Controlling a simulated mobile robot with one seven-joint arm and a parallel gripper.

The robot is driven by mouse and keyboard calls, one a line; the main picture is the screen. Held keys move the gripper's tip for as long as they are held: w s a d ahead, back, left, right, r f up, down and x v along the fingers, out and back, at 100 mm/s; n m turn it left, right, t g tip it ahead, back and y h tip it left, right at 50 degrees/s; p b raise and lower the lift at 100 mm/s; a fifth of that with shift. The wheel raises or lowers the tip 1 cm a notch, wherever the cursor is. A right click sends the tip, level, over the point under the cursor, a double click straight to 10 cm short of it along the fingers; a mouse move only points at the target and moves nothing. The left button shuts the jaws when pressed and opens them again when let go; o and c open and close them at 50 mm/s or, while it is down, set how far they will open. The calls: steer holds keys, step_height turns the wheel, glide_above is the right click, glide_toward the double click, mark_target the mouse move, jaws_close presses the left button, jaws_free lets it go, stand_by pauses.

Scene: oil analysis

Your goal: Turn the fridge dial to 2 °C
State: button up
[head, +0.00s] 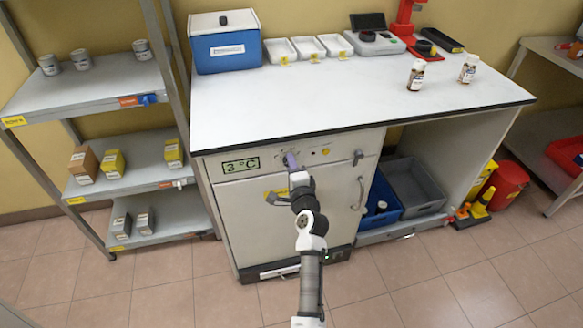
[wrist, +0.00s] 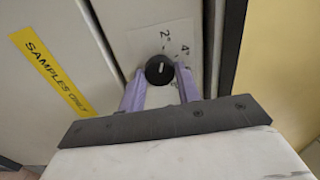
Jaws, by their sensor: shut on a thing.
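The fridge (head: 232,201) stands under the left part of the white bench. Its display (head: 240,165) reads 3 °C. The dial is a black round knob (wrist: 159,70) with a white pointer mark, and in the wrist view the marks 2° and 4° show beside it on a pale plate (wrist: 180,40). My gripper (head: 291,160) reaches the dial on the fridge's upper panel. In the wrist view its two purple fingers (wrist: 158,82) are shut on the dial, one at each side. In the head view the gripper mostly hides the dial.
A yellow label (wrist: 50,72) is on the fridge door. A door handle (head: 361,193) and a latch (head: 357,157) are to the right. A metal shelf (head: 95,90) stands at the left. The bench top (head: 300,100) carries a blue cooler (head: 225,48) and bottles.

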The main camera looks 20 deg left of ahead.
steer(key=o, duration=1)
steer(key=b+v, duration=0.3)
steer(key=v, duration=1)
steer(key=shift+s+d, duration=0.25)
steer(key=shift+s, duration=0.05)
